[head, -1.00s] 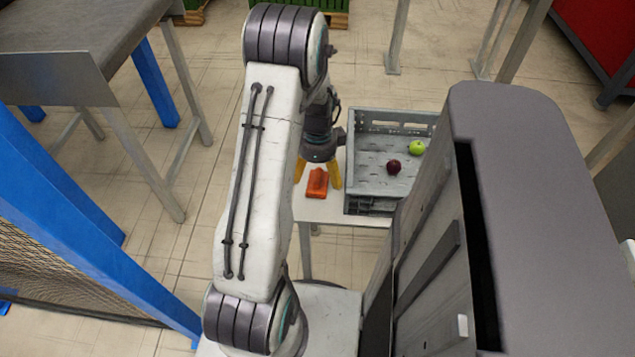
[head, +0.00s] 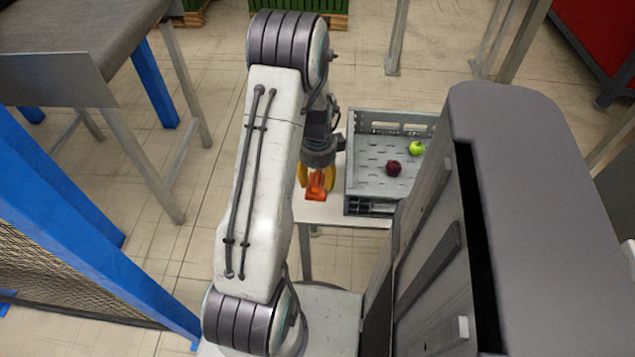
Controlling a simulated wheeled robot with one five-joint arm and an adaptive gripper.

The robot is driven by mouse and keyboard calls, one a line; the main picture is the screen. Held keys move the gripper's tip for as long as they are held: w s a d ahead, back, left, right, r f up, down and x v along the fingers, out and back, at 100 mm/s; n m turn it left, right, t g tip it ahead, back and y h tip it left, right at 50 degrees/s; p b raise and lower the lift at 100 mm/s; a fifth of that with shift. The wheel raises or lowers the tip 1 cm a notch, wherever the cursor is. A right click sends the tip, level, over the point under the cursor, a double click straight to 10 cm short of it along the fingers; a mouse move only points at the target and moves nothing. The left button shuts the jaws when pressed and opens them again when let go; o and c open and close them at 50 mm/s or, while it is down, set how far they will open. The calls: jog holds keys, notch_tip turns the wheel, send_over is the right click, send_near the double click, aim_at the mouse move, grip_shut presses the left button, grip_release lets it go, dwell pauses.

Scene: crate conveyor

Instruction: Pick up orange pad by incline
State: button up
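The orange pad (head: 316,190) is a small orange block on the white table, left of the grey crate. My gripper (head: 317,181) points down over it, with one yellow finger on its left and one on its right. The fingers partly hide the pad's far end. From this view I cannot tell whether the fingers press on the pad or leave a small gap. The pad appears to rest on the table top. No incline can be clearly made out next to it.
The grey crate (head: 350,190) stands close on the right of my gripper, holding a dark red apple (head: 394,168) and a green apple (head: 417,148). A conveyor (head: 85,45) stands at upper left. The table's front edge lies just below the pad.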

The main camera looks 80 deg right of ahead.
aim_at(317, 176)
grip_shut()
dwell(0.3)
jog(key=shift+r, duration=0.1)
notch_tip(317, 176, up, 10)
jog(key=shift+f+p, duration=0.1)
jog(key=shift+p, duration=0.65)
jog(key=shift+c, duration=2.2)
grip_release()
grip_shut()
